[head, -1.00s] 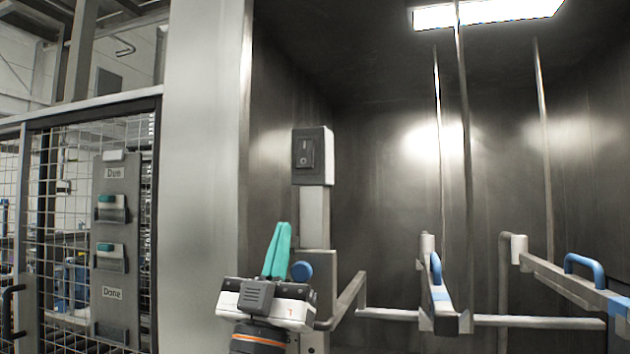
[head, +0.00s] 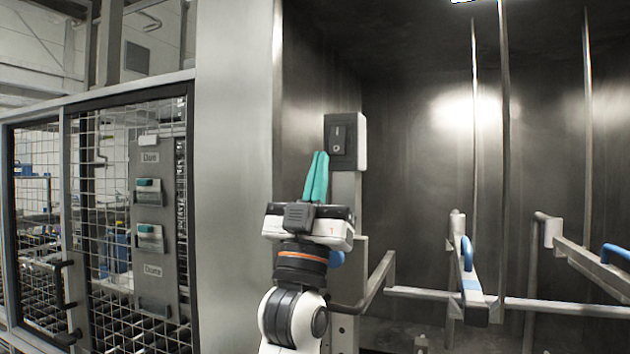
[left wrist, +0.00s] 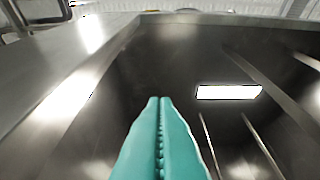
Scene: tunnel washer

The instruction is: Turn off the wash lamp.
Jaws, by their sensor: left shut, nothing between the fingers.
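The wash lamp (head: 463,1) glows white at the top edge of the head view, mostly cut off. It shows lit and whole in the left wrist view (left wrist: 228,92). A dark rocker switch (head: 338,140), marked with a line above and a circle below, sits on a grey box on a post inside the chamber. My left gripper (head: 321,155) is shut and empty, its teal fingers pointing up. In the picture its tips lie just below and left of the switch; I cannot tell whether they touch. The fingers also fill the lower middle of the left wrist view (left wrist: 160,100). My right gripper is out of view.
A blue knob (head: 336,259) is partly behind my left gripper. Rails with blue handles (head: 467,253) cross the chamber at right. A steel wall (head: 235,180) stands at left, beside a mesh door with a "Due" and "Done" card panel (head: 153,230).

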